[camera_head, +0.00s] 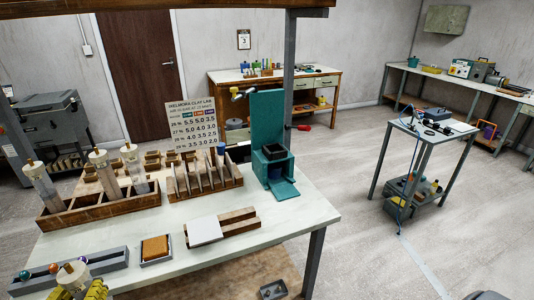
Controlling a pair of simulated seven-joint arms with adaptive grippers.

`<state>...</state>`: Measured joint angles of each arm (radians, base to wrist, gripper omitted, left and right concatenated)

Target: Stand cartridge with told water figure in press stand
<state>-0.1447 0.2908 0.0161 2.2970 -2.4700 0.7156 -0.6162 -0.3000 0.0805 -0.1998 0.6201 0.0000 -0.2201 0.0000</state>
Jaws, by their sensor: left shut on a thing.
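My left gripper (82,288), with yellow fingers, is at the bottom left edge. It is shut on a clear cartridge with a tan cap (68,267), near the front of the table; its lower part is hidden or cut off. Three similar capped cartridges (105,172) lean in a wooden compartment rack (98,212) at the left. The teal press stand (267,122) stands at the table's back right, with a dark square socket (275,152) that looks empty. A sign (191,117) behind the racks lists percentages and numbers, too small to read surely. My right gripper is not visible.
A wooden rack of upright slats (205,180) stands between cartridge rack and press stand. In front lie a white tile on wooden blocks (206,231), an orange-brown block (155,248) and a grey tray with coloured balls (105,262). The pale tabletop (300,210) is clear at right.

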